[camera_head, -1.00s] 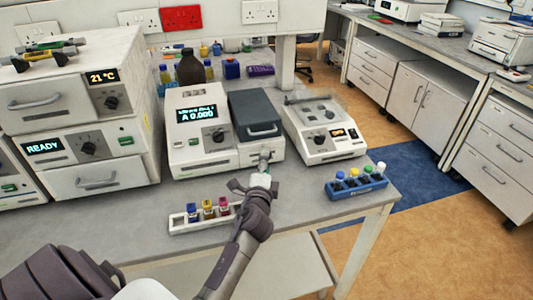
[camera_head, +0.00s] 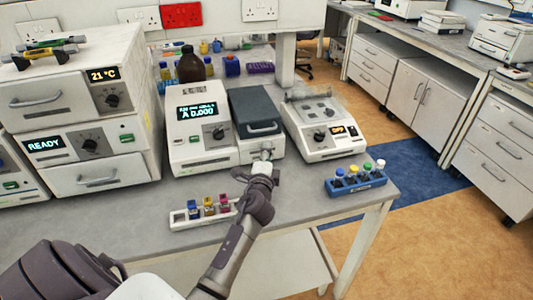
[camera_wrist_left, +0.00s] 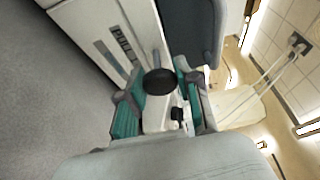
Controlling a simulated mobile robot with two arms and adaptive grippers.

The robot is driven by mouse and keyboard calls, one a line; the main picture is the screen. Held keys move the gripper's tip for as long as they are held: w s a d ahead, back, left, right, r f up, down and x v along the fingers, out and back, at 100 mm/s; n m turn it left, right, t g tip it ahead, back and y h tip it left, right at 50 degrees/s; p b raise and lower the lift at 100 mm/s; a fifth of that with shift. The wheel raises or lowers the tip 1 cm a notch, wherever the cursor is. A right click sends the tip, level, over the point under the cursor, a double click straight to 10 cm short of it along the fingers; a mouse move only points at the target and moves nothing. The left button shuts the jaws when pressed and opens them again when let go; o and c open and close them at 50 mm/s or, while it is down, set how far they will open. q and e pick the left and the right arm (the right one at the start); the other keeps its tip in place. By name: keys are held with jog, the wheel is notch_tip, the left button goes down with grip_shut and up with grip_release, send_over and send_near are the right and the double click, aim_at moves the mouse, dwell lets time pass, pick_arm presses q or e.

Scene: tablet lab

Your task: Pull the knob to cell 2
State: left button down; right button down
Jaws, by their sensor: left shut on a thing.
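The spectrophotometer (camera_head: 187,154) is a white instrument with a lit display (camera_head: 197,111) whose lower line reads A 0.000. The upper line seems to mention a cell, but its number is too small to read. The black knob (camera_wrist_left: 159,81) on a metal rod comes out of its front beside a PULL label (camera_wrist_left: 120,45). My left gripper (camera_head: 264,160) is at the lower right front of the instrument. In the left wrist view its teal-padded fingers (camera_wrist_left: 156,100) stand on both sides of the knob, shut on it. The knob is mostly hidden in the head view. My right gripper is not in view.
A white rack with several colored-cap cuvettes (camera_head: 177,223) sits at the front of the bench, left of my arm. A blue vial rack (camera_head: 357,187) is at the right edge. Another white instrument (camera_head: 322,150) stands right of the spectrophotometer, and stacked ovens (camera_head: 60,120) stand left.

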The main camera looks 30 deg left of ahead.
pick_arm(q)
jog(key=shift+s+d, duration=1.3)
jog(key=shift+d, duration=0.25)
jog(key=shift+w+a, duration=0.1)
jog(key=c, duration=0.8)
grip_release()
jog(key=shift+s+d+f, duration=0.1)
jog(key=shift+s+d, duration=0.1)
jog(key=shift+s, duration=0.15)
jog(key=v, duration=0.6)
jog(key=shift+s+d, duration=0.2)
jog(key=shift+s, duration=0.2)
